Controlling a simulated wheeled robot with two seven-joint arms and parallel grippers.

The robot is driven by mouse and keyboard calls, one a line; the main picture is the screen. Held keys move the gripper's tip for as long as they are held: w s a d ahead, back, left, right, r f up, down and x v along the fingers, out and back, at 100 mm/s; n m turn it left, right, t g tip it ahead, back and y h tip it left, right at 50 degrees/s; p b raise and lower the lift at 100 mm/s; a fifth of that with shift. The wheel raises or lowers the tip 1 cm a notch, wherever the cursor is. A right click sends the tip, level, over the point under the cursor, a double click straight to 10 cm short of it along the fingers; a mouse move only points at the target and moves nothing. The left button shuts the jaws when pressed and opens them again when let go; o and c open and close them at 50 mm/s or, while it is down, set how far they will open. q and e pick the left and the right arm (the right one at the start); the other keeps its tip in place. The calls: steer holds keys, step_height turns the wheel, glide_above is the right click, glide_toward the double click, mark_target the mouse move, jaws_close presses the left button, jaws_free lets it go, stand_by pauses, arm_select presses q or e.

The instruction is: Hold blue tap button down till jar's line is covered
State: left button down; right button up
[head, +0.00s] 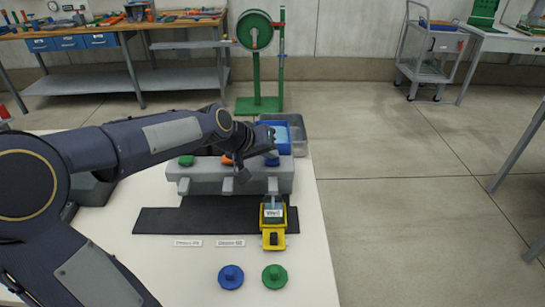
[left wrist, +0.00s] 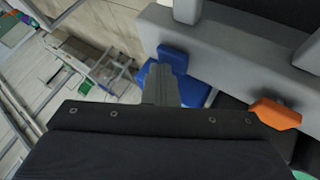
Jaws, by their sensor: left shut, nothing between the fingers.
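The blue tap button (head: 272,160) is at the right end of the grey tap block (head: 205,180); the left wrist view also shows it (left wrist: 172,58). My left gripper (head: 268,142) is shut and empty, with its fingertips close to the blue button. In the left wrist view the closed fingers (left wrist: 162,82) point towards it; I cannot tell whether they touch or press it. The jar (head: 272,204) stands below the blue tap's spout at a yellow holder (head: 274,240). Its label shows, but its line and liquid level are too small to read. My right gripper is not in view.
A green button (head: 186,160) and an orange button (head: 227,160) sit left of the blue one. A blue tank (head: 283,138) and grey bin (head: 298,132) are behind. Blue (head: 230,276) and green (head: 274,277) caps lie on the white table's front part.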

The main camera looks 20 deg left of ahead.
mark_target(269, 162)
arm_select(q)
steer(key=shift+r, duration=0.1)
steer(key=shift+r+p, duration=0.8)
steer(key=shift+r, duration=0.1)
step_height(269, 162, up, 5)
steer(key=p, duration=0.4)
steer(key=shift+s, duration=0.1)
stand_by(0.4)
